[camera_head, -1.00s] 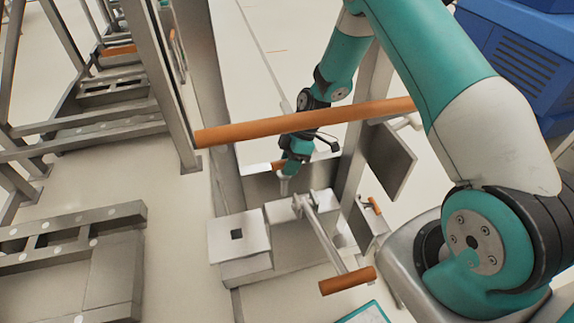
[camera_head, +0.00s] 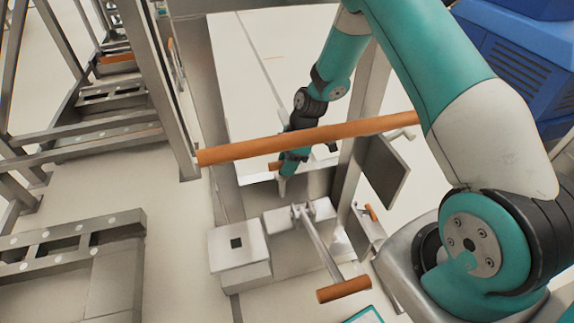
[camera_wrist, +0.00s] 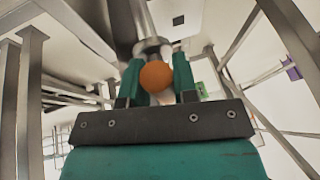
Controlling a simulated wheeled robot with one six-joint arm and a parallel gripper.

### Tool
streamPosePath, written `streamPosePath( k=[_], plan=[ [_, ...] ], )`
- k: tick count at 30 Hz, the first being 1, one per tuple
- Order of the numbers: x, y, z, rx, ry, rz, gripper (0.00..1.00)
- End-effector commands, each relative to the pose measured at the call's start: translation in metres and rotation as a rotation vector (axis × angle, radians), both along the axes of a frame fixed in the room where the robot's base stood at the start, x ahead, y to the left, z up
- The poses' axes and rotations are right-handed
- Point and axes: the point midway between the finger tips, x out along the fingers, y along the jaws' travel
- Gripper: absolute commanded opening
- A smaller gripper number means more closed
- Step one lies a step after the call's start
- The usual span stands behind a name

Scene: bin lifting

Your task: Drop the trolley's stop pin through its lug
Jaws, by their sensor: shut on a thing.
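My gripper (camera_head: 286,172) points down behind the orange bar, and its fingers are partly hidden in the head view. In the wrist view its two green fingers (camera_wrist: 158,82) are shut on the stop pin's orange handle (camera_wrist: 155,77). The pin's grey collar and shaft (camera_wrist: 151,45) extend beyond the fingers. In the head view the pin's pale lower end (camera_head: 282,187) hangs above the trolley's grey metalwork. I cannot tell which part is the lug.
A long orange bar (camera_head: 300,138) crosses in front of my gripper. A grey lever with an orange grip (camera_head: 343,289) slopes towards the camera. A grey upright post and dark plate (camera_head: 384,170) stand at the right. Steel frames (camera_head: 85,135) fill the left.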

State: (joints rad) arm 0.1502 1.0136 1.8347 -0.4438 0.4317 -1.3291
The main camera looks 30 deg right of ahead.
Motion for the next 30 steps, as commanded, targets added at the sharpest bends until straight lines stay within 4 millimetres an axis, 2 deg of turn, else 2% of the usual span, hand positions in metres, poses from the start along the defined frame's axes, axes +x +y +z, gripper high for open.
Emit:
streamPosePath(
  k=[30],
  plan=[
    [0.0,0.0,0.056,0.0,0.0,0.0,0.0]
  ],
)
